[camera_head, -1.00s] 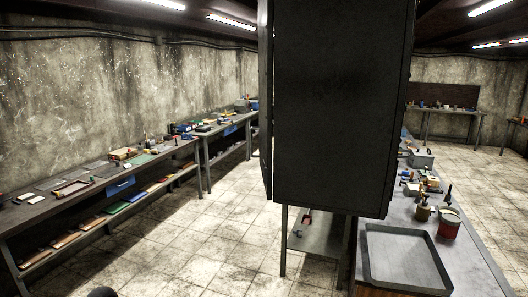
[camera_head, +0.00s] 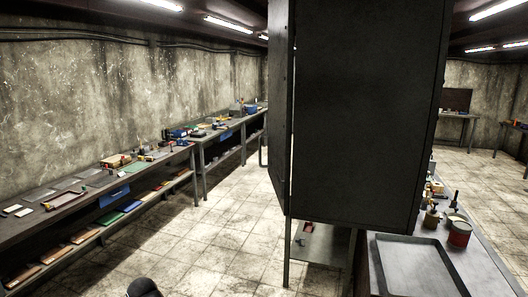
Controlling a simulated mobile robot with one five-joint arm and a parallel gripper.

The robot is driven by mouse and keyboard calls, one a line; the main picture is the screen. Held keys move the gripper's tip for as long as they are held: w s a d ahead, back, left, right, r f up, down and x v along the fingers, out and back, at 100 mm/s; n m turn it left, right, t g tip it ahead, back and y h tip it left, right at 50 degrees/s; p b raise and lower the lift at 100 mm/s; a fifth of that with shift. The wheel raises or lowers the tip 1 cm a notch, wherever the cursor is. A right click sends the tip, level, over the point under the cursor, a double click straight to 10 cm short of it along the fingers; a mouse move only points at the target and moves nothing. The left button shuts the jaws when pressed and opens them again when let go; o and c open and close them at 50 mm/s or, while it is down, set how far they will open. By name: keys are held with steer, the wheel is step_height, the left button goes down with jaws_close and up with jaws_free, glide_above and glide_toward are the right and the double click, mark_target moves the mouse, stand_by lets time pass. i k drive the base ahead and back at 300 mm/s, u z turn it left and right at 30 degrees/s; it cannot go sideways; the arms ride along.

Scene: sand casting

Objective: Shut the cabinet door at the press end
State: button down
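A tall dark cabinet (camera_head: 365,120) fills the middle of the view, with its broad flat side facing me. Its door (camera_head: 279,120) shows as a narrow, steeply foreshortened panel along the cabinet's left edge. A thin light gap runs between the door and the body, so the door looks slightly ajar. A thin bar, possibly its handle (camera_head: 261,150), sticks out to the left. The cabinet's inside is hidden. My gripper is not in view; only a small dark rounded piece, likely part of my arm, shows at the bottom edge.
A long workbench (camera_head: 30,228) with tools and trays runs along the left wall. A bench at the right holds a grey tray (camera_head: 415,265) and a red can (camera_head: 459,234). The tiled floor (camera_head: 215,235) between is clear.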

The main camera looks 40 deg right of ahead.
mark_target(282, 13)
steer(key=z, duration=0.35)
steer(key=i, duration=0.9)
steer(key=u, duration=0.55)
steer(key=i, duration=0.7)
steer(key=u, duration=0.5)
